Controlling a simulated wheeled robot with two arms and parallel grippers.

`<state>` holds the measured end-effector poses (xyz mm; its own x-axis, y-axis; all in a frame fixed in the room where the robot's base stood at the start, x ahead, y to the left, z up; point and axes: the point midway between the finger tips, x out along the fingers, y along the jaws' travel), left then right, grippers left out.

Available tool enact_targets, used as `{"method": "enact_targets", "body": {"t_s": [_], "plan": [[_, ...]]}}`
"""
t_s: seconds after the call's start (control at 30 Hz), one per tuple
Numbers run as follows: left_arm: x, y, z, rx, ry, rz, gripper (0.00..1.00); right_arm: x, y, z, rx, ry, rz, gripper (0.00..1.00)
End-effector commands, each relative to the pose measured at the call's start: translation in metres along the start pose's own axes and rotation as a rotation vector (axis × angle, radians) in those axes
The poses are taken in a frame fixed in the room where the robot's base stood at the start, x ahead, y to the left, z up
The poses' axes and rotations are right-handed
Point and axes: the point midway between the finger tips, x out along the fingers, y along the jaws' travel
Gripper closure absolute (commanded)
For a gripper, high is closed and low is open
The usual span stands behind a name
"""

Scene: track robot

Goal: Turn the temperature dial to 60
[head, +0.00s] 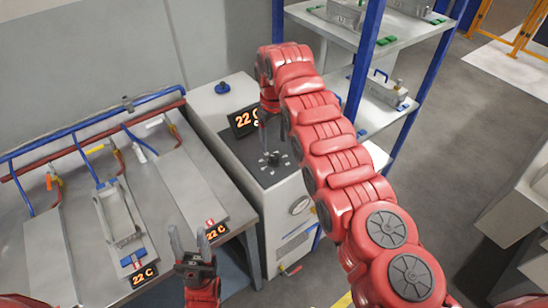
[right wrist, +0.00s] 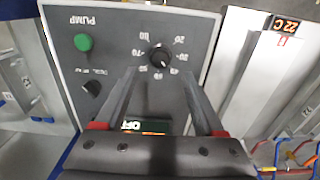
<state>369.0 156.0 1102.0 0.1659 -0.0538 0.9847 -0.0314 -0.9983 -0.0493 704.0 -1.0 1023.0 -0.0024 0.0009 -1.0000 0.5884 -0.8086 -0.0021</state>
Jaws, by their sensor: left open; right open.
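The temperature dial (right wrist: 160,57) is a black knob on a grey panel, ringed by white numbers, in the right wrist view. I cannot tell which number it points to. In the head view the dial (head: 272,158) sits on top of the white machine (head: 283,215). My right gripper (right wrist: 160,75) is open, with its fingertips on either side of the dial's lower edge in the picture; contact cannot be told. In the head view its arm reaches over the machine and hangs down towards the panel. A display (head: 244,121) there reads 22 C, partly hidden. My left gripper (head: 189,240) is open and empty, near the bench's front edge.
The panel has a green PUMP button (right wrist: 83,43), another black knob (right wrist: 91,88) and a small display (right wrist: 145,126) reading OFF. A metal bench (head: 165,200) with pipes and 22 C displays stands left. A blue-posted shelf (head: 400,40) stands behind right.

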Motion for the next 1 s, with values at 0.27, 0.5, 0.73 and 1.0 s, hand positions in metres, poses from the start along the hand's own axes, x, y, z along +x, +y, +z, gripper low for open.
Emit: {"method": "enact_targets", "body": {"t_s": [0.27,0.5,0.73,1.0], "plan": [[0.018,-0.001,-0.003,0.000,-0.001,0.000,0.50,0.051,-0.001,0.001,-0.002,-0.004,0.000,0.29],[0.019,-0.001,-0.003,0.000,-0.001,0.000,0.50,0.065,0.001,0.000,0.001,0.001,0.002,0.29],[0.019,-0.001,-0.003,0.000,-0.001,0.000,0.50,0.065,0.001,0.000,0.001,0.001,0.002,0.42],[0.019,-0.001,-0.003,0.000,-0.001,0.000,0.50,0.065,0.001,0.000,0.001,0.001,0.002,0.90]]}}
